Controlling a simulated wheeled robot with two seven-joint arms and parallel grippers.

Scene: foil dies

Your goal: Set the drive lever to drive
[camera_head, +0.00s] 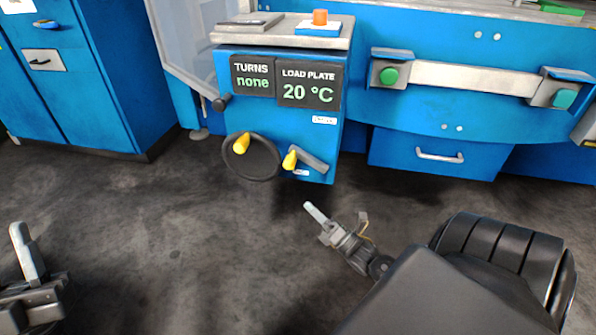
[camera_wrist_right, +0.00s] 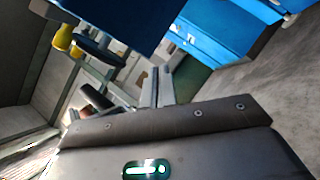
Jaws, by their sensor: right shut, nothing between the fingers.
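The drive lever, a grey bar (camera_head: 312,160) with a yellow knob (camera_head: 290,160) at its left end, is on the lower front of the blue machine box (camera_head: 290,130). A yellow knob (camera_wrist_right: 62,37) also shows at the upper left of the right wrist view; I cannot tell for sure which part it belongs to. My right gripper (camera_head: 314,212) is shut and empty, below the lever and apart from it. Its fingers (camera_wrist_right: 160,85) also show in the right wrist view. My left gripper (camera_head: 24,252) is at the lower left, far from the lever; its jaw opening is unclear.
A dark handwheel (camera_head: 252,178) with a yellow handle (camera_head: 242,143) is just left of the lever. Displays above read TURNS none (camera_head: 252,76) and LOAD PLATE 20 °C (camera_head: 308,86). Green buttons (camera_head: 389,75) flank a rail at right. The floor in front is clear.

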